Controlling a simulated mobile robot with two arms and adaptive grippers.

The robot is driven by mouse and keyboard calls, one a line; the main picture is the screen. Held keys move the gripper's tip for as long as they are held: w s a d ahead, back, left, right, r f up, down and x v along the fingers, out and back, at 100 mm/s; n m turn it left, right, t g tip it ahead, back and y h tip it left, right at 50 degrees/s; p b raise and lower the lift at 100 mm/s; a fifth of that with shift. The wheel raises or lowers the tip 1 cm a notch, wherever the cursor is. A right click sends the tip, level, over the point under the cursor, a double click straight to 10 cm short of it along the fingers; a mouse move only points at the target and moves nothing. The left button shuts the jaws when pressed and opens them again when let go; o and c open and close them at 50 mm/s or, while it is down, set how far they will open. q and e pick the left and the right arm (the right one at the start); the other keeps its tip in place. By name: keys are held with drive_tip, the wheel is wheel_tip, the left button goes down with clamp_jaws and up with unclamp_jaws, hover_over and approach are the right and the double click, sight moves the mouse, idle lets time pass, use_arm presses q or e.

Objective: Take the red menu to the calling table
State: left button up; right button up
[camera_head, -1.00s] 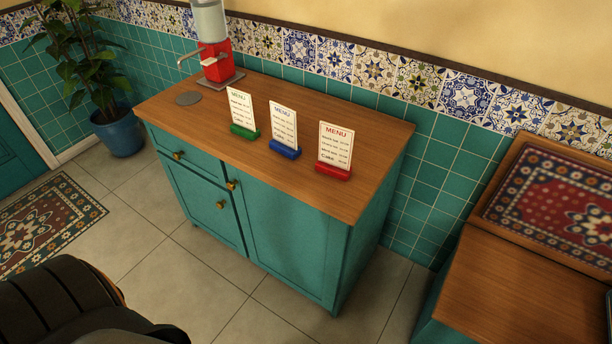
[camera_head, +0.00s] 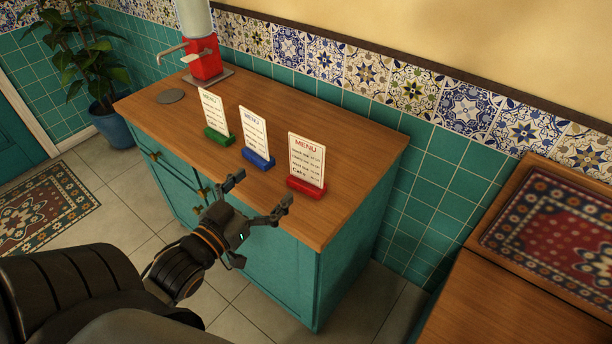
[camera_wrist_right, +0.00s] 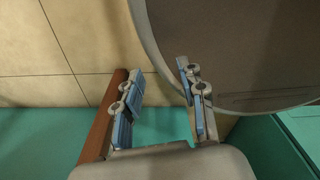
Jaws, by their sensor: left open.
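The red menu (camera_head: 307,165) is a white card with red lettering, upright in a red base, near the front right of a wooden-topped teal cabinet (camera_head: 345,195). My left gripper (camera_head: 262,188) is open and empty in the head view, its fingers spread toward the cabinet's front edge. It is in front of the red menu, to its lower left, apart from it. My right gripper (camera_wrist_right: 160,80) shows only in the right wrist view, its fingers apart with nothing between them. I cannot tell which surface is the calling table.
A blue menu (camera_head: 254,138) and a green menu (camera_head: 214,117) stand left of the red one. A red dispenser (camera_head: 204,58) stands behind them, near a grey disc (camera_head: 171,96). A wooden piece with a patterned panel (camera_head: 555,220) is at the right. A potted plant (camera_head: 112,125) stands left.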

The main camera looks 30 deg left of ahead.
use_arm(q)
drive_tip(key=b, duration=0.1)
approach(306, 146)
drive_tip(key=w, duration=0.3)
drive_tip(key=w+b, duration=0.2)
drive_tip(key=w, duration=0.2)
drive_tip(key=shift+w+f, duration=0.15)
drive_tip(key=shift+w, duration=0.7)
use_arm(e)
drive_tip(key=f, duration=0.2)
drive_tip(key=w+d+f, duration=0.1)
drive_tip(key=shift+f, duration=0.1)
use_arm(q)
drive_tip(key=c, duration=1.1)
drive_tip(key=shift+c, duration=1.4)
use_arm(e)
drive_tip(key=shift+a, duration=0.15)
